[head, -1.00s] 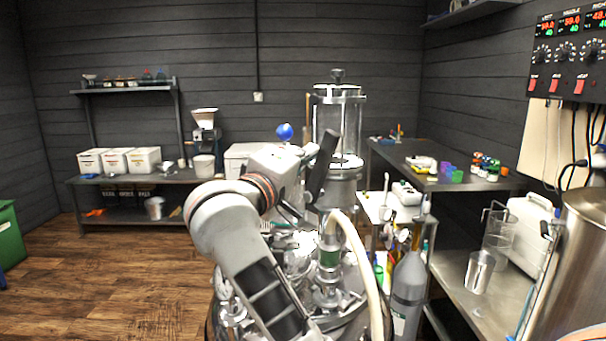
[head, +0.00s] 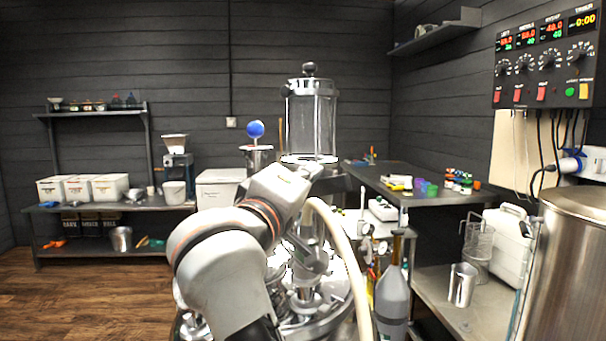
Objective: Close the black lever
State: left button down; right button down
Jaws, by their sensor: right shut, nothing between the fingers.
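My right arm comes up from the bottom, and its pale wrist covers the middle of the head view. My right gripper (head: 316,264) points away and down above the shiny metal vessel top (head: 325,325). It is shut and empty; its fingers are small and partly hidden by the wrist. The black lever does not show clearly; a dark piece behind the wrist's right edge may be part of it. I cannot tell the lever's position or whether the gripper touches it. My left gripper is out of view.
A glass cylinder (head: 311,120) stands behind my wrist. A cream hose (head: 345,255) curves close by on the right, with a grey gas bottle (head: 393,300) beyond it. A large steel tank (head: 570,265) stands at the right. Open wooden floor (head: 90,305) lies at the left.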

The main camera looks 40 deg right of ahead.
jog(key=shift+s+f+b, duration=0.3)
jog(key=shift+s+f, duration=0.05)
jog(key=shift+f, duration=0.2)
dwell(0.4)
